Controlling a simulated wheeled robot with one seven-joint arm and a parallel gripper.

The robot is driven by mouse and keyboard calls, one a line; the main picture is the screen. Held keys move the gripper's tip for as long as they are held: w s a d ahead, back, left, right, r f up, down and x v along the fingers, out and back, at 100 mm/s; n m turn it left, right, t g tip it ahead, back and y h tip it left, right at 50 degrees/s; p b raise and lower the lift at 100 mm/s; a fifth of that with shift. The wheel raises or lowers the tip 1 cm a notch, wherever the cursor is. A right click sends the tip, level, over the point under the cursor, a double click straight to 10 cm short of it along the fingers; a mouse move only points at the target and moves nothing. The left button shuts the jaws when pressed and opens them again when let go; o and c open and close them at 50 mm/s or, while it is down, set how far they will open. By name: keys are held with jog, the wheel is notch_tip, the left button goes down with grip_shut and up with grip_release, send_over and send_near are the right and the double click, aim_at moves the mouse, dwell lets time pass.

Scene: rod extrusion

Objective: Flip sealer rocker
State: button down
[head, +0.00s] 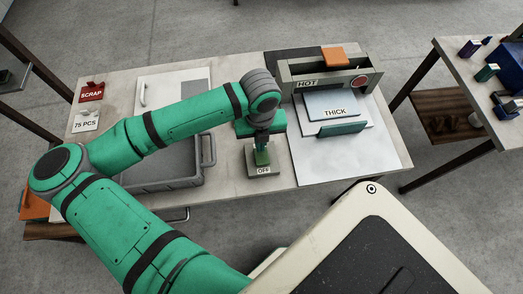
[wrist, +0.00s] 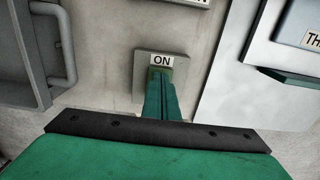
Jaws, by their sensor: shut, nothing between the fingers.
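The rocker's grey switch box (head: 254,172) sits on the bench in front of the sealer, with a partly covered OFF label on its near side. In the wrist view the same box (wrist: 142,85) shows an ON label on its far side. My gripper (head: 262,160) is shut and empty, pointing down over the middle of the box. In the wrist view its green fingertips (wrist: 160,77) are just below the ON label. They hide the rocker, so I cannot tell its tilt or whether they touch it. The sealer (head: 298,85) carries a HOT label and a red round mark.
A plate marked THICK (head: 325,99) and a green bar (head: 341,129) are in front of the sealer, over a white sheet (head: 370,160). A grey tray (head: 185,183) with handles lies left of the switch box. SCRAP (head: 91,92) and 75 PCS (head: 86,125) signs are farther left.

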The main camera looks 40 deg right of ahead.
jog(key=shift+f, duration=0.55)
dwell(0.4)
jog(key=shift+r, duration=0.1)
notch_tip(320, 180, up, 7)
dwell(0.8)
dwell(0.5)
